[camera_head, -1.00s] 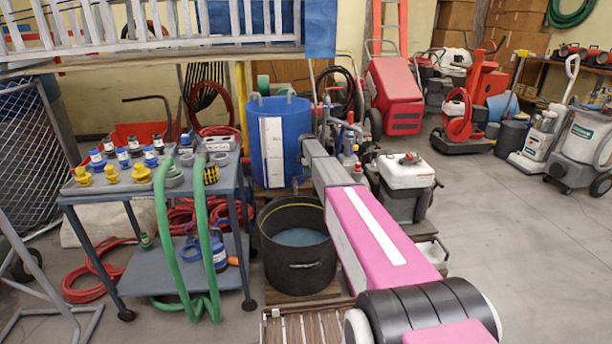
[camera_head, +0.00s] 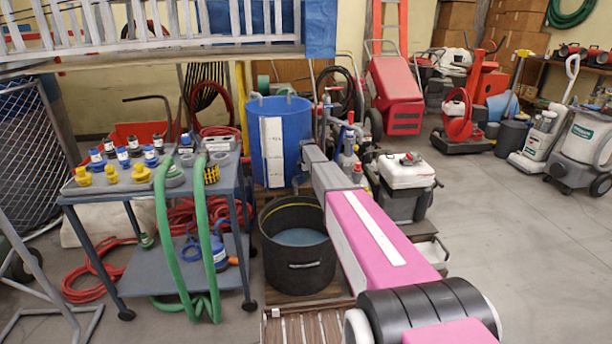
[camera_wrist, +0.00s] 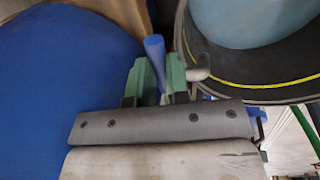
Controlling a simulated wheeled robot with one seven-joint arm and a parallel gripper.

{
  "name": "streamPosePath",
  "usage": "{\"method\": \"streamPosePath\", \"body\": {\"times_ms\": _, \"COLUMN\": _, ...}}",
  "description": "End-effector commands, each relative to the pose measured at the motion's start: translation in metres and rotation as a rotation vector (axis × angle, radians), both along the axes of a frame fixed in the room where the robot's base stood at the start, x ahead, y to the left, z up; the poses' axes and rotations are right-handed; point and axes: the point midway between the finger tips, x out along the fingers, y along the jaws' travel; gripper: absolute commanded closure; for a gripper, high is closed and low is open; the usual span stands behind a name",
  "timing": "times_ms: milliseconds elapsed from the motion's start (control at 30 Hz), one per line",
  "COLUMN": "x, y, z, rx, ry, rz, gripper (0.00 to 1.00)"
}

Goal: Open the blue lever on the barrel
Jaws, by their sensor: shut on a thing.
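The blue barrel (camera_head: 293,128) stands upright behind the black tub, with a pale vertical strip on its front; its curved blue wall also fills the left of the wrist view (camera_wrist: 55,80). The blue lever (camera_wrist: 154,48) stands out between the green fingers of my gripper (camera_wrist: 157,80) in the wrist view, and the fingers are closed on it. A short grey metal piece (camera_wrist: 197,74) shows just right of the fingers. In the head view my arm hides the gripper and the lever.
The black tub (camera_head: 298,265) with water in it stands below the barrel and also shows in the wrist view (camera_wrist: 270,92). A grey cart (camera_head: 120,190) with bottles and green hoses stands at left. A white-topped machine (camera_head: 405,172) is right of my arm. Open floor lies at right.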

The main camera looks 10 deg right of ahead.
Motion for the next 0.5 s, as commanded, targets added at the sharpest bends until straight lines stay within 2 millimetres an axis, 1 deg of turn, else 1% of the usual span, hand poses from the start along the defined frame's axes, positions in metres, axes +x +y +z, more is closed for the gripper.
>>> {"method": "streamPosePath", "body": {"times_ms": 267, "x": -0.009, "y": 0.002, "z": 0.001, "rx": -0.001, "ry": -0.001, "rz": -0.128, "gripper": 1.0}}
{"method": "streamPosePath", "body": {"times_ms": 500, "x": -0.021, "y": 0.006, "z": 0.001, "rx": -0.001, "ry": -0.001, "rz": -0.336, "gripper": 1.0}}
